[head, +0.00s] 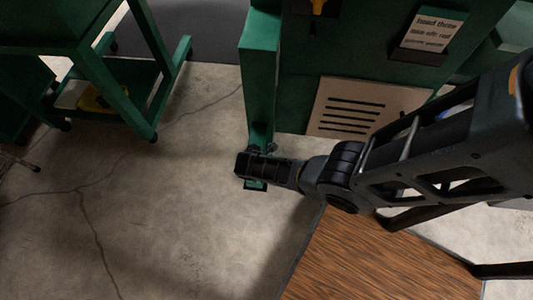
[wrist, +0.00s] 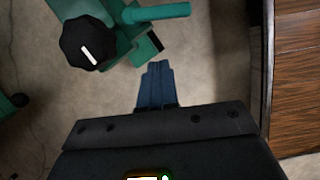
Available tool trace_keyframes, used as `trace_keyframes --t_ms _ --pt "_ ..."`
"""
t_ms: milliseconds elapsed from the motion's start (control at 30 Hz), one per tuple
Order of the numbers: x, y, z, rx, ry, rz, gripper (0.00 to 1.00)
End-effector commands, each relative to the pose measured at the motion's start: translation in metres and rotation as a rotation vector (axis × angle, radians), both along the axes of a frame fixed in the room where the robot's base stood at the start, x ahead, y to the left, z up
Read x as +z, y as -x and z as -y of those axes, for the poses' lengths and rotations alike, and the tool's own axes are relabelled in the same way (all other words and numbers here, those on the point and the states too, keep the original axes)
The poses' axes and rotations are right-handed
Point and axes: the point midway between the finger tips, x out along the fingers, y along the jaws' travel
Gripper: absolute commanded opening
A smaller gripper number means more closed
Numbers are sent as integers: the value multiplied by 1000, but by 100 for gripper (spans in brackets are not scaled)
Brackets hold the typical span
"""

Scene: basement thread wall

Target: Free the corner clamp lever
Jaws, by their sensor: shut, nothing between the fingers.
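A green corner post (head: 258,95) of the machine runs down to the floor. A small dark part (head: 271,147) shows at its lower end, partly hidden by my arm. In the wrist view, a black faceted knob (wrist: 88,45) with a white mark sits at upper left on green metal. A teal bar (wrist: 157,13) sticks out beside it to the right; I cannot tell which of these is the clamp lever. My gripper (wrist: 156,66) is shut and empty, its tips pointing below the teal bar and apart from it in the picture. In the head view my gripper (head: 242,165) is in front of the post's foot.
The green machine (head: 380,60) with a vented beige panel (head: 350,108) and a sign (head: 433,32) stands behind. A green wheeled cart (head: 120,115) is at left. A wood-grained surface (head: 375,260) lies at lower right. The cracked concrete floor (head: 150,220) at left is clear.

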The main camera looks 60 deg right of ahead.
Motion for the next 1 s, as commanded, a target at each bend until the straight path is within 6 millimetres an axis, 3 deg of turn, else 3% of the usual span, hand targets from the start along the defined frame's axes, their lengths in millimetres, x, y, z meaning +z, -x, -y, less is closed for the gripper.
trace_keyframes --t_ms 33,100,400,1000 --pt "18 0 -5 1 -2 2 0" --pt "31 0 -10 -1 -2 1 0" --pt "68 -2 -26 1 0 -1 0" --pt "72 -3 -28 1 0 -1 0"
